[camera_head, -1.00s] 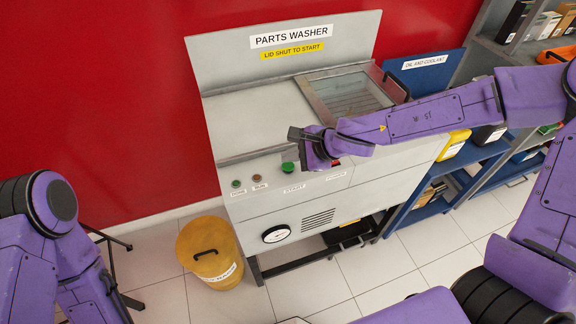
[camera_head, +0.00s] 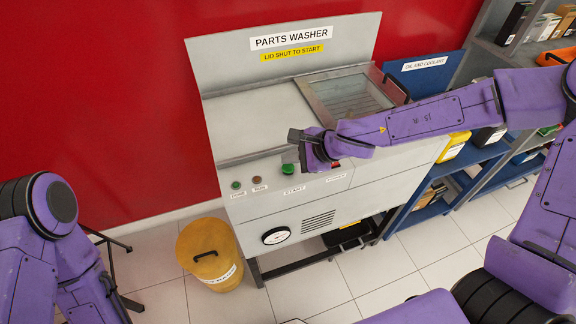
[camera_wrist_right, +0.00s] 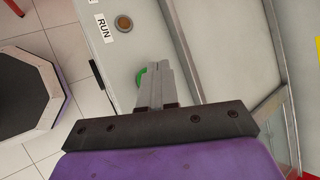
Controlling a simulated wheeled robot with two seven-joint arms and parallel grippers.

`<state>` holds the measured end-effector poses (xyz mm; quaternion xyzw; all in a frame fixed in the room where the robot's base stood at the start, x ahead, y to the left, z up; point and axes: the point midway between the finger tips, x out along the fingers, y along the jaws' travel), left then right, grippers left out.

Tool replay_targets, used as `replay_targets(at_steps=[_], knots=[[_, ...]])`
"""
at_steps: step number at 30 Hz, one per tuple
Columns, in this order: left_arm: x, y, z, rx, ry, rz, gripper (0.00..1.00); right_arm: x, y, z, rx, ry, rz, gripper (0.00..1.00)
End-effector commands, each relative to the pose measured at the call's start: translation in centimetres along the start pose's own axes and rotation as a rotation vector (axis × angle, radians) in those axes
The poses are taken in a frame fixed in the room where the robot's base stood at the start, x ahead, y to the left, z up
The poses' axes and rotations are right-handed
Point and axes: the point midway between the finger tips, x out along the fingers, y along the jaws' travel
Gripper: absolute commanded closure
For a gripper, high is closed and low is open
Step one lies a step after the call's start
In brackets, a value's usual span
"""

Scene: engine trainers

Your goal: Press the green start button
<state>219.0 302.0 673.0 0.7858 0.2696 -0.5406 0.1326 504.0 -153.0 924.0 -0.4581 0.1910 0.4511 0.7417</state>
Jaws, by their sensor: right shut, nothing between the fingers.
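The parts washer (camera_head: 262,120) stands against the red wall, with a labelled row of controls on its front. The green start button (camera_head: 287,169) sits above the START label. My right gripper (camera_head: 293,135) is shut and empty, its fingertips just above the button in the head view. In the right wrist view the shut fingers (camera_wrist_right: 153,75) reach over the start button (camera_wrist_right: 140,77) and hide part of it. I cannot tell whether they touch it. My left arm shows at the left edge of the head view, but its gripper is out of view.
A small green lamp (camera_head: 236,185) and the brown RUN lamp (camera_head: 257,180) sit left of the button. The washer's glazed lid (camera_head: 345,92) is down. A yellow bin (camera_head: 209,252) stands on the floor at the left. Blue shelving (camera_head: 470,155) is at the right.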

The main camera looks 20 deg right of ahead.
Motion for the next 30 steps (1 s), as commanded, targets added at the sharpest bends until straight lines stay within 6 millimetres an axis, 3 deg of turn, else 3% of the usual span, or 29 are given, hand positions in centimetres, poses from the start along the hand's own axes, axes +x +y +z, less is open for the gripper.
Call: replay_targets(at_steps=[30], knots=[[0.50, 0.04, 0.20, 0.000, 0.000, 0.000, 0.52, 0.58, 0.43, -0.44, 0.000, 0.000, 0.000, 1.00]])
